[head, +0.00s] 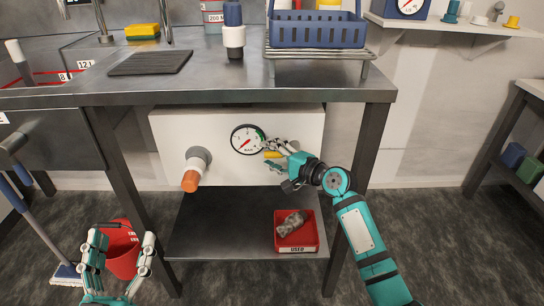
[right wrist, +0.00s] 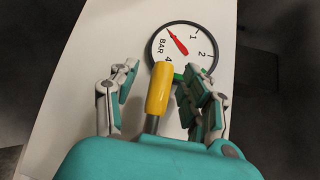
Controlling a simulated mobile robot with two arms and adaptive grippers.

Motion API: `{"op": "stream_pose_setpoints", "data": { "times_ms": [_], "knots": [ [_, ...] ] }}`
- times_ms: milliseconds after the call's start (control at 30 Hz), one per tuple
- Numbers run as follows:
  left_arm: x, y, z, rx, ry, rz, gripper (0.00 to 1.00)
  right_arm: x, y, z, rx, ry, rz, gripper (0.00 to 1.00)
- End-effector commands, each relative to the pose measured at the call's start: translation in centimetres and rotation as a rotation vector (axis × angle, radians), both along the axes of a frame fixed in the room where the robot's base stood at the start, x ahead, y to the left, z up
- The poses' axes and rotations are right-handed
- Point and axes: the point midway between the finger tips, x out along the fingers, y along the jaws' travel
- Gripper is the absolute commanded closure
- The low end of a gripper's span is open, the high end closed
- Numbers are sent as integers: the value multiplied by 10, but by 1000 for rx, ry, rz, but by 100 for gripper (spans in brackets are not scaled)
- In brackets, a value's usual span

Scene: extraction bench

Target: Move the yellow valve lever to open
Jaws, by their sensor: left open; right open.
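The yellow valve lever (head: 272,155) is on the front of the white panel (head: 180,130), just below the pressure gauge (head: 247,139). In the right wrist view the lever's yellow grip (right wrist: 158,88) rises from a grey metal stem (right wrist: 152,124). My right gripper (head: 276,151) is open at the lever. Its fingers stand on either side of the yellow grip, with a visible gap on the left; contact on the right is unclear. The valve's base is hidden by my gripper. My left gripper (head: 118,252) is open and empty, low at the left, away from the panel.
An orange-tipped pipe (head: 192,180) sticks out of the panel left of the gauge. A red "USED" bin (head: 297,248) stands on the lower shelf. The bench top (head: 215,75) overhangs the panel. A red bucket (head: 122,262) is near my left gripper.

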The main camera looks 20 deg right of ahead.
Motion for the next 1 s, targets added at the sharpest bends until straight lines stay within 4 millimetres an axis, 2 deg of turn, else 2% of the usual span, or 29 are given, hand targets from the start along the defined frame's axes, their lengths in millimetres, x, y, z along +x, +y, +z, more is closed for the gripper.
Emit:
{"op": "stream_pose_setpoints", "data": {
  "times_ms": [167,533,1000],
  "knots": [
    [0,0,0,0,0,0,32,0,0,0,0,0,0,52],
    [0,0,0,1,2,0,32,0,0,0,0,0,-1,100],
    [1,0,-1,3,13,1,32,0,-1,-1,-4,3,0,100]
  ]
}}
